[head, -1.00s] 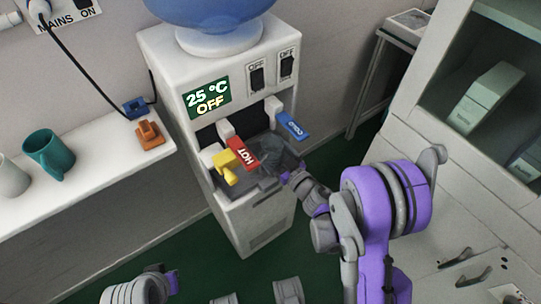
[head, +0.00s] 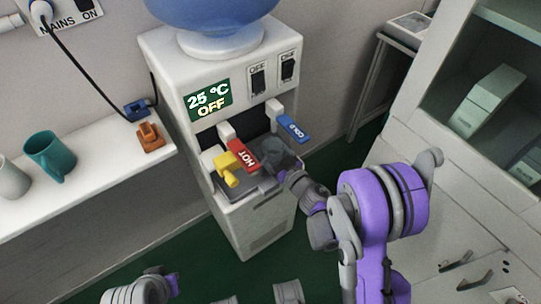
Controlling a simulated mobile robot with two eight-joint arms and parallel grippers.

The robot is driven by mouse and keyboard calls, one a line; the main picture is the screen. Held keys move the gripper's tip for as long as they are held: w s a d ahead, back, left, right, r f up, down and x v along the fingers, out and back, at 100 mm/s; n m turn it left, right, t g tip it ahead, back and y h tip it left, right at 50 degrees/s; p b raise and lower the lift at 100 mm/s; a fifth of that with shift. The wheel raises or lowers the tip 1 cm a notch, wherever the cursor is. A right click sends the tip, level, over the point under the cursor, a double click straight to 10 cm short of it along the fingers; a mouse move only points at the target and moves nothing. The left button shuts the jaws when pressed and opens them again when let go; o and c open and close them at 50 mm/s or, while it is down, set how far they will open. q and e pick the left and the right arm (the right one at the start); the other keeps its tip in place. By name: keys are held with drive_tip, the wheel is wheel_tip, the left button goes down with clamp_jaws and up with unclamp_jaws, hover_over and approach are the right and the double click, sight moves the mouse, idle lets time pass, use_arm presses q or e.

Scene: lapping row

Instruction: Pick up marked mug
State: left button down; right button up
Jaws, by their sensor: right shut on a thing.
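A teal mug (head: 50,157) stands on the white shelf at the left, with a pale grey mug (head: 11,177) beside it, cut by the frame edge. No mark can be made out on either. My right gripper (head: 286,163) reaches into the bay of the water dispenser (head: 222,95). It is shut on a dark grey-green thing (head: 271,150), perhaps a mug, just beside the red HOT tap (head: 243,155). The jaws and the thing are dark and partly hidden, so its shape and any mark are unclear.
The yellow lever (head: 226,167) and blue COLD tap (head: 293,128) stick out close to the held thing. The dispenser display reads 25 °C OFF. A white shelf (head: 95,172) is at the left, a cabinet (head: 455,165) at the right. Green floor lies between.

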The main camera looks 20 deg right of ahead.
wheel_tip(320, 180, up, 10)
drive_tip(key=p, duration=0.3)
drive_tip(key=shift+f, duration=0.2)
idle(0.6)
